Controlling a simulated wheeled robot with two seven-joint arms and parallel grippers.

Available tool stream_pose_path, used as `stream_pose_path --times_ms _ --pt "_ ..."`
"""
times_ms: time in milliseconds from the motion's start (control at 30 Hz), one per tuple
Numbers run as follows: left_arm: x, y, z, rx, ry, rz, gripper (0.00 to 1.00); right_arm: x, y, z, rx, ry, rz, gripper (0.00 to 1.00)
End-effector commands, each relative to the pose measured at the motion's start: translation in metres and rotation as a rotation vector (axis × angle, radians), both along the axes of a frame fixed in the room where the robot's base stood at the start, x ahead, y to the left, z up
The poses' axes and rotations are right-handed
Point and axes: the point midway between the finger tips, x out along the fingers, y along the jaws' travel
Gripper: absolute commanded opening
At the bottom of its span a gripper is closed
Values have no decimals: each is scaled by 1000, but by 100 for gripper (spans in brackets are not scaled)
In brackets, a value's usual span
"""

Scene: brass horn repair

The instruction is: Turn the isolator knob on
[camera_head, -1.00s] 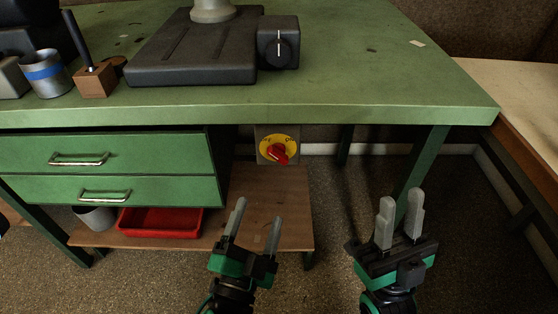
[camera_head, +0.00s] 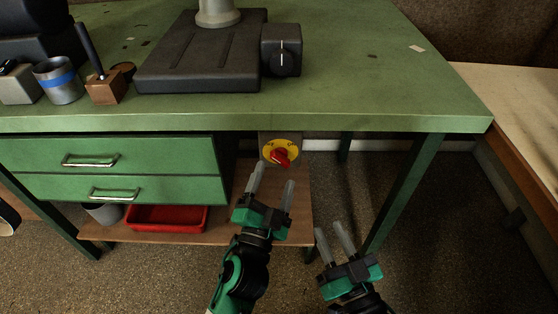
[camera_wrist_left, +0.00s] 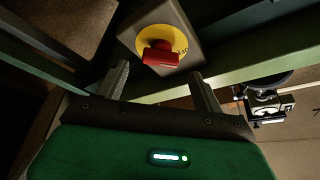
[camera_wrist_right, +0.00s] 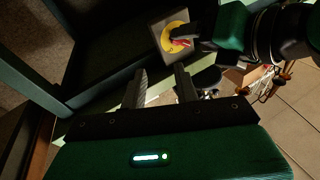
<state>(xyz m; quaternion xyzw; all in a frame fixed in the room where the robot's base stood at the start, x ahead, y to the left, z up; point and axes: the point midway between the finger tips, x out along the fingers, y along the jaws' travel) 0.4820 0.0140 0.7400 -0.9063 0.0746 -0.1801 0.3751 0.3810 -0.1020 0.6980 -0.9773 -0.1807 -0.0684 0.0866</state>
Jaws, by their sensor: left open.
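The isolator knob (camera_head: 281,158) is red on a round yellow plate (camera_head: 267,150), fixed to a grey box under the bench top. In the left wrist view the knob (camera_wrist_left: 160,55) lies ahead, between the lines of the two fingers. My left gripper (camera_head: 273,183) is open and empty, just below and in front of the knob, apart from it. My right gripper (camera_head: 334,239) is lower and to the right, its fingers apart and nothing between them. In the right wrist view the knob (camera_wrist_right: 181,42) is partly hidden by a finger of my left gripper.
The green bench top (camera_head: 370,100) overhangs the knob. Green drawers (camera_head: 110,170) stand to its left, and a wooden lower shelf (camera_head: 185,237) with a red tray (camera_head: 167,217) lies below. A bench leg (camera_head: 405,190) stands to the right.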

Motion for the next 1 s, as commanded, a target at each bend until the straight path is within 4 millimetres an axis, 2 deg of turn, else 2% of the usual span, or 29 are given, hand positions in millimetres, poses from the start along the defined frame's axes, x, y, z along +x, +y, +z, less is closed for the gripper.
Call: stream_pose_path --times_ms 200,400,800,867,1000 --pt "22 -6 9 1 -2 0 69 -15 10 -38 -50 205 42 31" --pt "35 -10 11 1 -1 0 69 -27 16 -61 -77 319 67 31" --pt "39 -11 12 1 0 0 69 -31 17 -69 -86 356 75 31" --pt "39 -11 12 1 0 0 59 -31 17 -69 -86 355 75 31" --pt "39 -11 12 1 0 0 32 -31 17 -69 -86 355 74 31"
